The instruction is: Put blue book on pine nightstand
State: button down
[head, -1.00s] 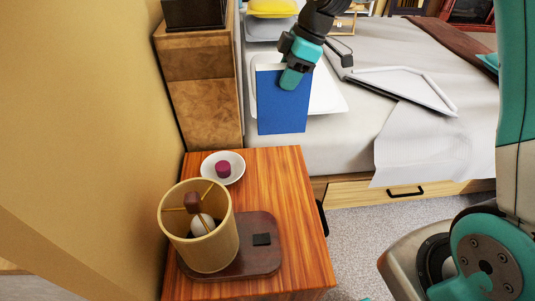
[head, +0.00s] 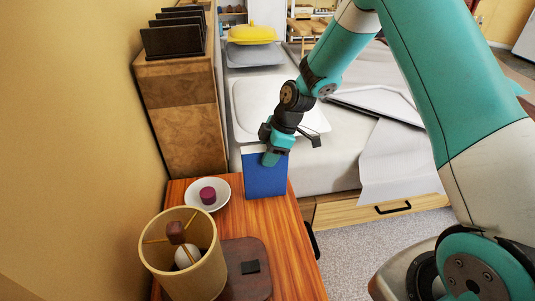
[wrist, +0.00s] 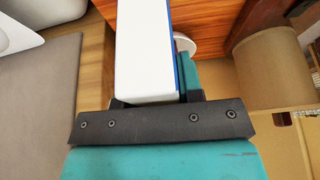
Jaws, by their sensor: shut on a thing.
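The blue book (head: 265,176) hangs upright in my gripper (head: 274,156). In the head view its lower edge is over the back right part of the nightstand. I cannot tell whether it touches the top. In the wrist view the book's white page edge (wrist: 143,50) stands between the fingers of my gripper (wrist: 155,100), which is shut on it. The pine nightstand (head: 289,240) has an orange-brown wood-grain top, seen also in the wrist view (wrist: 215,15).
A white bowl (head: 223,190) with a dark pink item (head: 207,195) stands left of the book. A lamp (head: 183,255) on a dark wooden base (head: 240,285) fills the front. The bed (head: 340,160) with a white tray (head: 243,110) lies behind. The nightstand's right strip is clear.

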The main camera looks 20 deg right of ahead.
jog(key=c, duration=0.8)
grip_release()
jog(key=v, duration=1.1)
jog(key=shift+r+p, duration=0.35)
jog(key=shift+r, duration=0.05)
jog(key=s+a+r+m, duration=0.2)
jog(key=s+a+r, duration=0.2)
jog(key=s+r, duration=0.15)
jog(key=s+a+r+m, duration=0.2)
jog(key=s+a+r, duration=0.2)
jog(key=s, duration=0.3)
jog(key=s+m, duration=0.1)
jog(key=s, duration=0.4)
jog(key=s+a+r+m, duration=0.1)
jog(key=s+m, duration=0.1)
jog(key=s, duration=0.3)
jog(key=s+a+m, duration=0.1)
jog(key=s, duration=0.4)
jog(key=shift+s+a+r+m+g, duration=0.15)
jog(key=shift+s+r+m+g, duration=0.2)
jog(key=shift+r+m+g, duration=0.05)
